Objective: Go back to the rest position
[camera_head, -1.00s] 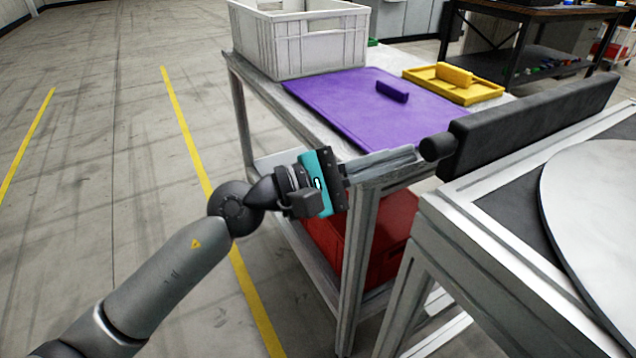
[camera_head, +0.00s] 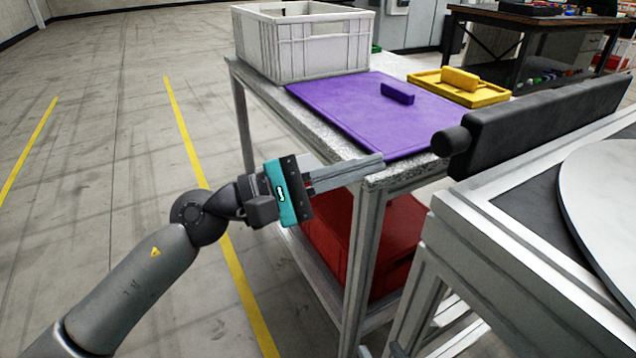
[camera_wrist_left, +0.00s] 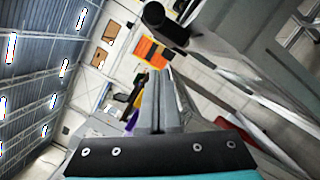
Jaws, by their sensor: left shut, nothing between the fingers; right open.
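My left gripper (camera_head: 376,163) reaches in from the left, its two long grey fingers together with nothing between them. The fingertips are at the near corner of the grey table (camera_head: 330,141); I cannot tell their exact height above it. In the left wrist view the shut fingers (camera_wrist_left: 160,92) point up and away from the dark, teal-edged gripper body. My right gripper is in neither view.
The table carries a purple mat (camera_head: 365,120) with a purple block (camera_head: 397,93), a grey crate (camera_head: 300,45) and a yellow tray (camera_head: 485,97) with a yellow block (camera_head: 460,79). A red bin (camera_head: 340,232) sits below. A black roller bar (camera_head: 540,120) flanks the right. The left floor is clear.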

